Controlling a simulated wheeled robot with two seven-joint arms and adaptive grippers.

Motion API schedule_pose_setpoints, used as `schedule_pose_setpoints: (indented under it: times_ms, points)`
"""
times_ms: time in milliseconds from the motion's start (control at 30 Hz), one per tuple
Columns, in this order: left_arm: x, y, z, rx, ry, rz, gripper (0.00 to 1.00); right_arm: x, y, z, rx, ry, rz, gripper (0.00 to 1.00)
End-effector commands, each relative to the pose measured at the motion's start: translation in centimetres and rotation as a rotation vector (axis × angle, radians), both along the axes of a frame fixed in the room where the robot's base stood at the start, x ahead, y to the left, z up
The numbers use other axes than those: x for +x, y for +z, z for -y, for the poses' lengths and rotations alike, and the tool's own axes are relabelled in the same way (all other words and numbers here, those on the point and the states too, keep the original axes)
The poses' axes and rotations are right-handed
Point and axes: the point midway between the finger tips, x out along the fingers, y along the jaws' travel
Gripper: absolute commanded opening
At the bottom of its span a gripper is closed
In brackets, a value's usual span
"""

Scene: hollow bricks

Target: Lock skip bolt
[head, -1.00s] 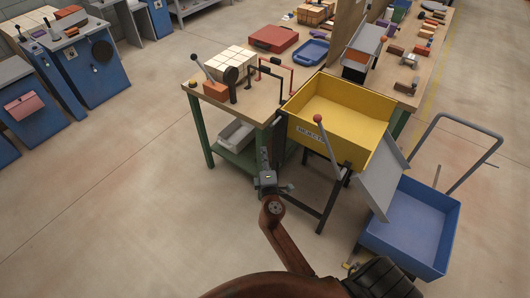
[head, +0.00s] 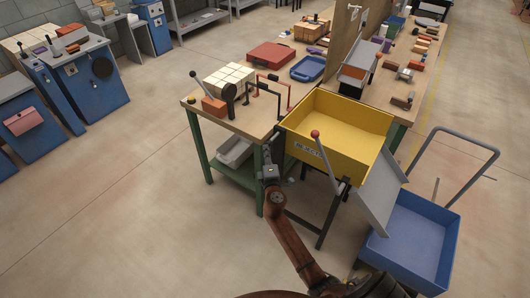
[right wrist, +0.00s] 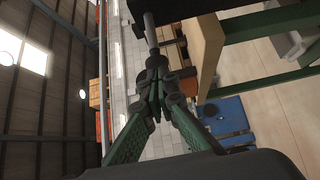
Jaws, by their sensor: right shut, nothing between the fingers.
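The yellow skip (head: 343,117), lettered on its front, sits tilted on a dark stand beside the bench. A grey lever (head: 325,158) with a red knob rises at its front. My right gripper (head: 269,166) is left of the skip's stand, by the bench's front corner, and looks small and dark there. In the right wrist view my right gripper (right wrist: 156,75) is shut and empty. A grey rod (right wrist: 150,30) in a dark bracket lies just beyond its fingertips; whether they touch I cannot tell. Which part is the bolt is unclear. My left gripper is out of view.
A blue cart (head: 412,245) stands under the grey chute (head: 378,197) at the skip's right. The bench (head: 258,115) behind holds pale blocks (head: 229,77), a red case (head: 272,55) and a blue tray (head: 309,68). Open floor lies to the left.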

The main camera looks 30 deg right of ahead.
Motion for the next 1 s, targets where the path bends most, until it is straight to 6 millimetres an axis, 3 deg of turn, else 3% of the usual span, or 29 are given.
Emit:
schedule_pose_setpoints:
  times_ms: [133,300,467,833,1000]
  points:
    - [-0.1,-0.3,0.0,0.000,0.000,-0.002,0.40,0.3,-0.1,0.7,-0.002,-0.001,0.000,0.00]
    - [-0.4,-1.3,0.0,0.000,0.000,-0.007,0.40,1.6,-0.2,3.8,-0.004,-0.001,0.000,0.00]
    - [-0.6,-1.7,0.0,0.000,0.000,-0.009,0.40,2.3,-0.2,5.6,-0.001,-0.001,0.000,0.00]
    - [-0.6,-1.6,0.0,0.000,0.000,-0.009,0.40,2.2,0.1,5.8,0.000,-0.004,0.001,0.00]
    - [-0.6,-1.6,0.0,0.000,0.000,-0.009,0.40,2.0,0.1,4.5,0.000,-0.001,0.001,0.00]
